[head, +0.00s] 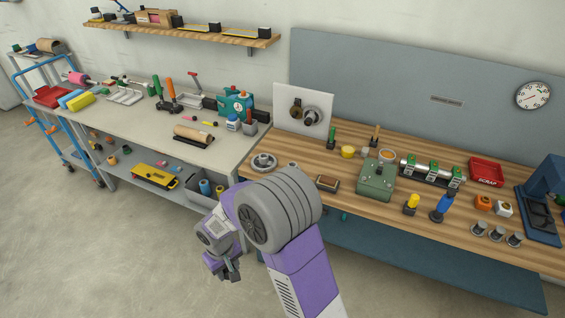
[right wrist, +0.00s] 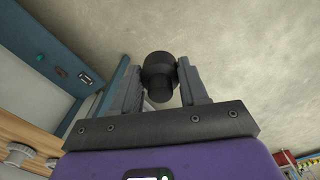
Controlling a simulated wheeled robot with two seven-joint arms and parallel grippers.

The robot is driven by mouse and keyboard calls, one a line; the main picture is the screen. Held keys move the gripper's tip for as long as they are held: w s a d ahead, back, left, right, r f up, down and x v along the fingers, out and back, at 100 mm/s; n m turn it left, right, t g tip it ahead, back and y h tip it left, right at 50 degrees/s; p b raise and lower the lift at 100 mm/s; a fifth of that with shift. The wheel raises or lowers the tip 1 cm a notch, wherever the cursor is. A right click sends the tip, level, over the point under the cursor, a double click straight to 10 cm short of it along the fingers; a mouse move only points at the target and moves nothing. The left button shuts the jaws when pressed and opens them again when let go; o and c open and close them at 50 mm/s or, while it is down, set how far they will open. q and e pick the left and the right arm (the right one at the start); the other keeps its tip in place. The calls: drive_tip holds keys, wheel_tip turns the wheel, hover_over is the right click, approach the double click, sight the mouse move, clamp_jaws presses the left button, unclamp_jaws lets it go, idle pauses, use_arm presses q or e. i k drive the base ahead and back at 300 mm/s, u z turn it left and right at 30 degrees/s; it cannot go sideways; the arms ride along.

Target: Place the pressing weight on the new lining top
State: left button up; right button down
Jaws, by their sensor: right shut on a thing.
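My right gripper (head: 230,271) hangs low in front of the workbench, over the floor and below the bench top. In the right wrist view the right gripper (right wrist: 160,82) is shut on a dark, round, stepped piece (right wrist: 159,70), which looks like the pressing weight. The piece sits between the two fingers and touches nothing else that I can see. In the head view it is too small to make out. I cannot tell for certain which thing is the new lining top. A small brown-topped block (head: 327,183) lies near the bench's front edge. My left gripper is not in view.
The wooden bench top (head: 300,152) carries a green block (head: 376,180), a roller rack (head: 432,172), a red scrap tray (head: 486,171), a grey ring (head: 263,162) and several small tools. A blue lower shelf (head: 420,262) sticks out below.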

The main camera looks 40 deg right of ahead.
sight(327, 179)
drive_tip(key=z, duration=0.5)
drive_tip(key=i, duration=0.95)
drive_tip(key=z, duration=0.9)
